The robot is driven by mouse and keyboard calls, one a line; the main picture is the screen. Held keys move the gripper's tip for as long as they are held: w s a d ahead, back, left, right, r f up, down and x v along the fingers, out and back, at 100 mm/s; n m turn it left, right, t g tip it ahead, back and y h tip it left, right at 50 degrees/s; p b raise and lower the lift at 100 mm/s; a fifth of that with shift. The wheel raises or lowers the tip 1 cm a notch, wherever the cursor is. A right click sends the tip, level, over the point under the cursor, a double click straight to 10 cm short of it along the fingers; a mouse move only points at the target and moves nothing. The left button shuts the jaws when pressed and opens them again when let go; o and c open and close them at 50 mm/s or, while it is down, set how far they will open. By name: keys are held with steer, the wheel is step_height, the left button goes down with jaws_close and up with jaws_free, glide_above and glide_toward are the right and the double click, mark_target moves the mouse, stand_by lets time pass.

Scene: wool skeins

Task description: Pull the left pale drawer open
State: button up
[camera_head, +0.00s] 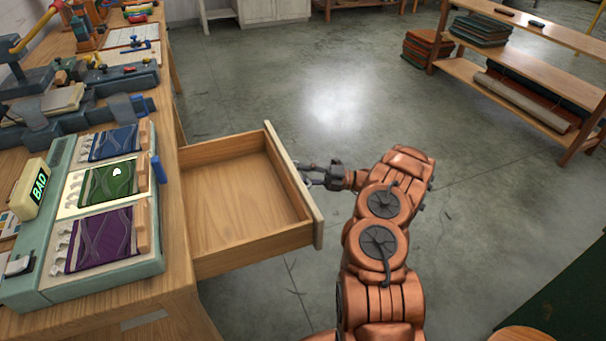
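A pale wooden drawer (235,200) stands pulled well out from the side of the workbench and is empty inside. Its pale front panel (296,187) faces right, toward my arm. My gripper (314,175) is at the outer face of this panel, near its middle, with its fingers close against it. The handle is hard to make out there, and whether the fingers are closed around it cannot be told. No second drawer shows clearly.
Open grey floor (270,80) lies beyond the drawer. A low wooden shelf (530,70) stands at far right.

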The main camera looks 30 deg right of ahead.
steer(key=v, duration=1.2)
stand_by(0.6)
stand_by(0.6)
steer(key=shift+r, duration=0.1)
